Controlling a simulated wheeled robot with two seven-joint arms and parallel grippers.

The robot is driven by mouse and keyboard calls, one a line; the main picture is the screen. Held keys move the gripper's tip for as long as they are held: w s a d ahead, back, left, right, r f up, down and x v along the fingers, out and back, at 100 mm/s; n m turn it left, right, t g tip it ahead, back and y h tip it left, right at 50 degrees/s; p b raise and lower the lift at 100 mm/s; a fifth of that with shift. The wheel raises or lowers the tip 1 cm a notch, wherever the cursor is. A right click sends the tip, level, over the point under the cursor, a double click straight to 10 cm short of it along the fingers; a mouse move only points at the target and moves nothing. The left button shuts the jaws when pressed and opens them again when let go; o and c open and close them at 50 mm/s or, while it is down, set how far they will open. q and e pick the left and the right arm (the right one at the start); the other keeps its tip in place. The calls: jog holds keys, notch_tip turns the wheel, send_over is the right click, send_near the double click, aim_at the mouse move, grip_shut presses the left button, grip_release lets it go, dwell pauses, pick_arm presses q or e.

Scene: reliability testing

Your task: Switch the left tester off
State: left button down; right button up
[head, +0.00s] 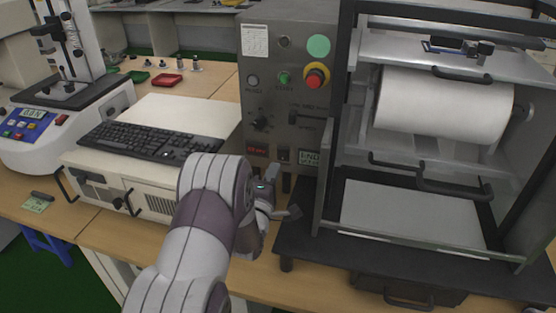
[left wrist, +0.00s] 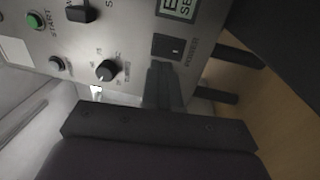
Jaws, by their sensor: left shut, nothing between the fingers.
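A grey control panel (head: 262,105) stands at the left of a framed tester (head: 345,120) with a white roll. Its black power switch (head: 283,155) is low on the panel, between a red display (head: 257,150) and a small text display (head: 309,158). In the left wrist view the power switch (left wrist: 168,47) lies just beyond the fingertips, beside the word POWER. My left gripper (head: 278,193) is shut and empty, low in front of the panel. It also shows in the left wrist view (left wrist: 162,75). I cannot tell whether it touches the panel. My right gripper is not in view.
A red emergency button (head: 315,77), a green button (head: 284,78) and a black knob (head: 261,124) are higher on the panel. A keyboard (head: 150,140) lies on a white case left of my arm.

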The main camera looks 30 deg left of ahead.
aim_at(282, 151)
pick_arm(q)
jog(key=x, duration=0.5)
jog(key=shift+s, duration=0.1)
jog(key=shift+r, duration=0.45)
jog(key=shift+f, duration=0.1)
